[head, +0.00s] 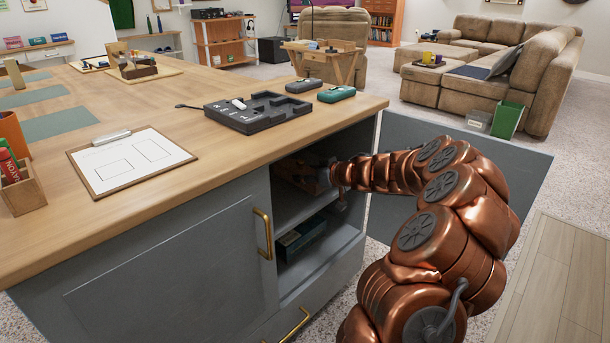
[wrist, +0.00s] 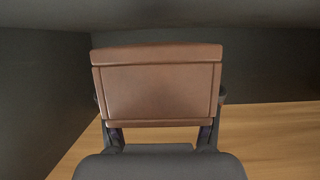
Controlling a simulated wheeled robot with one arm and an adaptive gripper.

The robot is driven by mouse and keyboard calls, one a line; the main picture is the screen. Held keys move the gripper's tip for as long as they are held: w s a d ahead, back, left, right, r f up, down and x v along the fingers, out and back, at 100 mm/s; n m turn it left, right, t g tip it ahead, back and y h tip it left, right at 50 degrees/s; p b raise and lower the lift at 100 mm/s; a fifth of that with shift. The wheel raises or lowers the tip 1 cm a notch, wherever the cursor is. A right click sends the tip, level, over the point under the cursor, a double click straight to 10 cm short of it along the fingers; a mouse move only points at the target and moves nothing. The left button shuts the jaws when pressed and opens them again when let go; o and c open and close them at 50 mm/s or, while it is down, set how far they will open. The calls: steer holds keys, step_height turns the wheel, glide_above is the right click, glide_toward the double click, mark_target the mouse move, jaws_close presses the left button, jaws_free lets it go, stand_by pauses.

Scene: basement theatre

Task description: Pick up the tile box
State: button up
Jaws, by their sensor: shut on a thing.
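The tile box, a brown box with a lid-like upper band (wrist: 158,85), fills the middle of the wrist view. My gripper (wrist: 160,128) is shut on it, with dark fingers at its left and right sides. In the head view my gripper (head: 325,175) reaches into the open cabinet (head: 352,222), above its inner shelf. A brown shape there, partly hidden in shade, appears to be the same box (head: 296,172). I cannot tell whether the box touches the surface below it.
Dark cabinet walls (wrist: 35,90) and a low ceiling close around the box; wood-coloured surface (wrist: 270,135) shows at right. A teal box (head: 302,236) lies lower down. The open cabinet door (head: 520,170) stands beside my arm. The countertop (head: 215,160) is overhead, holding a clipboard (head: 130,160) and black tray (head: 258,112).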

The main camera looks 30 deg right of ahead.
steer(key=s+d+p, duration=0.2)
steer(key=s, duration=0.5)
steer(key=s+d+r+p, duration=0.1)
steer(key=s+d+p, duration=0.1)
steer(key=s, duration=0.5)
steer(key=shift+s+d+r, duration=0.2)
steer(key=shift+s+r, duration=0.05)
